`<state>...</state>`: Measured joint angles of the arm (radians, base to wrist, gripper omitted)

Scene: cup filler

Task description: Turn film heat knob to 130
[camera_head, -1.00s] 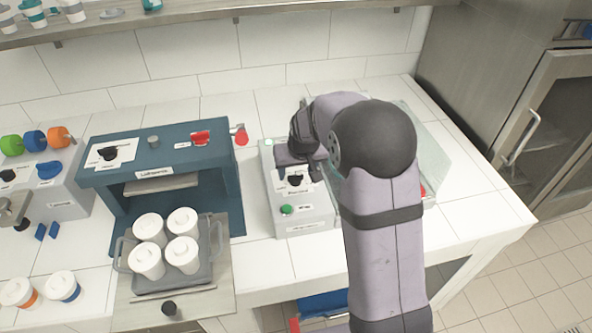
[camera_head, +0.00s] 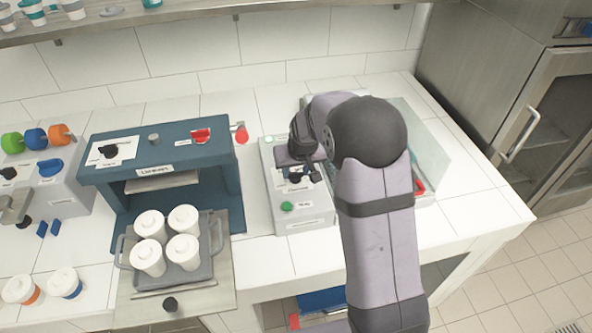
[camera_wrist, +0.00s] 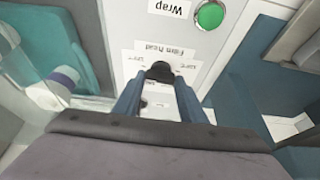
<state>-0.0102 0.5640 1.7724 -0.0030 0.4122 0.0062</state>
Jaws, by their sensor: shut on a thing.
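The film heat knob (camera_wrist: 159,72) is small and black, on a light grey panel. In the wrist view its "Film heat" label (camera_wrist: 160,50) appears upside down, with small temperature marks on either side that I cannot read surely. My gripper (camera_wrist: 158,84) is shut on the knob, with one blue-grey finger on each side. In the head view my gripper (camera_head: 305,170) is over the grey wrap machine (camera_head: 305,222) and partly covers the knob (camera_head: 295,177). The knob's exact pointer direction is unclear.
A green button (camera_head: 287,207) sits near the front of the machine. A teal lidding machine (camera_head: 160,150) stands to the left, with a tray of white cups (camera_head: 178,275) in front. A clear-walled container (camera_head: 425,150) is behind my arm on the right.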

